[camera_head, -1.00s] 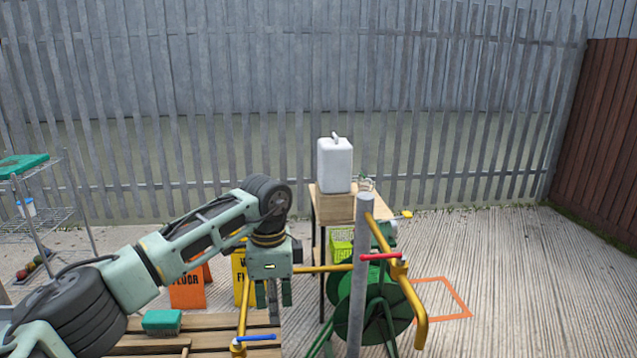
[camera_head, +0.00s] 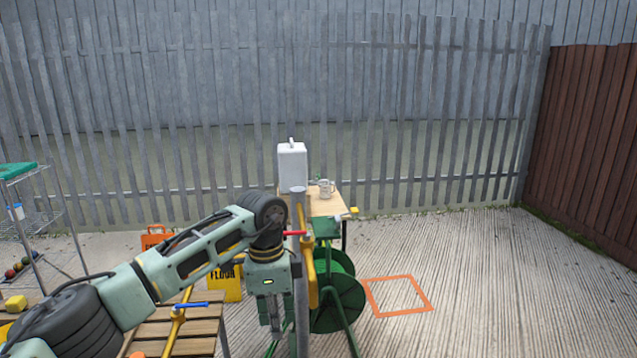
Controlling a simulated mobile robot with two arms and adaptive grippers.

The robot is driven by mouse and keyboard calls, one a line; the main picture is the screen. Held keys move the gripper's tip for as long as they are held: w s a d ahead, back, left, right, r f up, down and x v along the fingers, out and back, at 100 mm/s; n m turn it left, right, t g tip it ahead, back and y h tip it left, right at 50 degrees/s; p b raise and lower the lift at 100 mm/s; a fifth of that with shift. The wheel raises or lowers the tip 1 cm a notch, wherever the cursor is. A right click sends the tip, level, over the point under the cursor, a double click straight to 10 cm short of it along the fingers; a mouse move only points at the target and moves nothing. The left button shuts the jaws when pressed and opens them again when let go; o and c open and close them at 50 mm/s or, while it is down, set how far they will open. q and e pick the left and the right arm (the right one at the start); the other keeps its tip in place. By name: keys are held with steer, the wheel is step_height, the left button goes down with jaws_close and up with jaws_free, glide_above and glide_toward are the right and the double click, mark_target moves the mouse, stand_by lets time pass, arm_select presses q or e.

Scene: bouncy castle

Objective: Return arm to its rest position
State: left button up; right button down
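My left arm (camera_head: 190,262) comes in from the lower left, pale green with black joints. It reaches over the wooden slatted bench and bends down at the wrist. My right arm and gripper are not in view.
The slatted bench (camera_head: 205,328) is below my arm. Concrete at right is open, with an orange square (camera_head: 398,296).

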arm_select(q)
steer(key=s+d+f+m+h, duration=0.1)
steer(key=s+d+f+h, duration=0.2)
steer(key=d+f+h, duration=1.15)
steer(key=s+a+f+n+t+y, duration=0.1)
steer(key=a+f+n+t+y, duration=0.2)
steer(key=a+f+n+t, duration=0.65)
steer(key=s+a+f+n+t+y, duration=0.15)
steer(key=a+f+y, duration=0.25)
steer(key=f, duration=1)
steer(key=s+a+f+n+g+y, duration=0.25)
steer(key=s+a+f, duration=0.35)
steer(key=s+f, duration=0.35)
steer(key=s+a+f+n+g+y, duration=0.1)
steer(key=s+a+f+y, duration=0.35)
steer(key=s+f, duration=0.5)
steer(key=s+a+f+g, duration=0.2)
steer(key=s, duration=0.7)
steer(key=s+a+f+g, duration=0.2)
steer(key=s, duration=0.8)
steer(key=s+a+f+g+y, duration=0.1)
steer(key=s+a+f+g, duration=0.1)
steer(key=s, duration=0.7)
steer(key=shift+s+a+f+n, duration=0.15)
steer(key=shift+f+n, duration=0.3)
steer(key=shift+f, duration=0.05)
